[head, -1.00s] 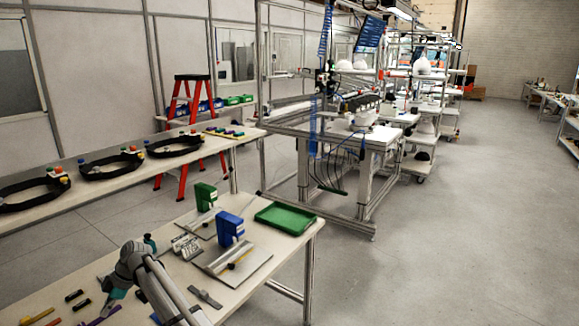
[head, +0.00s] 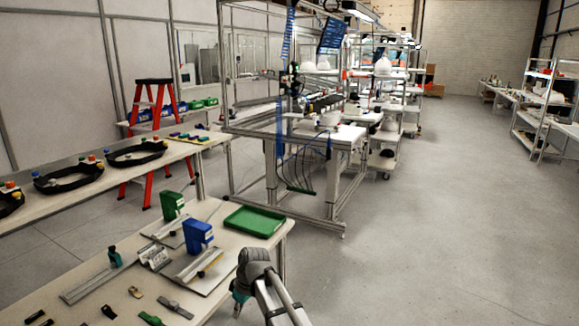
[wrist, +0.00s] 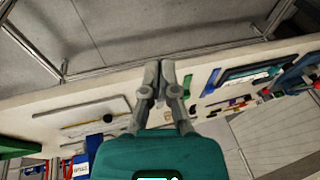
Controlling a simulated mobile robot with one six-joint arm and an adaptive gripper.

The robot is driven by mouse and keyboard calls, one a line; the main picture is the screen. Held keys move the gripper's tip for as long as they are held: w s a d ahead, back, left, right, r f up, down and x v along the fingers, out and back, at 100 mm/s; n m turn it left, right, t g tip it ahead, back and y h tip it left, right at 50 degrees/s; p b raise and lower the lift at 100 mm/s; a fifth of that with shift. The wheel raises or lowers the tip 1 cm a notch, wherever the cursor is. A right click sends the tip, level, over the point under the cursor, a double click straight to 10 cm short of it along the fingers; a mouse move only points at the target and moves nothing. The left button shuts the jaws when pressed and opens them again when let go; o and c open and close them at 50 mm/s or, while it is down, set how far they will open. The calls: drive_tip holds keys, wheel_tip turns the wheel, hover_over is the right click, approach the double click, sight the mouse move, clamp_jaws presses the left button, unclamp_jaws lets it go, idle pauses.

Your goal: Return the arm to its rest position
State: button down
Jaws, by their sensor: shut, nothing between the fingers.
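My arm reaches in from the bottom of the head view, its grey wrist at the right edge of the near workbench (head: 208,308). My gripper (wrist: 159,66) shows in the wrist view with its two grey fingers together and nothing between them. In that view it hangs over the edge of the workbench (wrist: 105,88), with the floor beyond. In the head view the fingers are hidden, and only a teal part shows beside the wrist.
The workbench carries a green tray (head: 254,221), a blue dispenser (head: 198,236), a green dispenser (head: 172,205) and several small tools. A red ladder (head: 150,110) stands behind a long bench with black rings (head: 136,153). The floor (head: 420,250) to the right is clear.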

drive_tip(key=s+d+m+h, duration=0.1)
drive_tip(key=s+d+m, duration=0.2)
drive_tip(key=d, duration=0.7)
drive_tip(key=s+d+m+t+h, duration=0.1)
drive_tip(key=s+d+m, duration=0.3)
drive_tip(key=d, duration=0.7)
drive_tip(key=s+d+m+h, duration=0.1)
drive_tip(key=s+d+m, duration=0.3)
drive_tip(key=d, duration=0.7)
drive_tip(key=shift+d+f+m+h, duration=0.2)
drive_tip(key=shift+d+m+h, duration=0.1)
drive_tip(key=shift+m, duration=0.5)
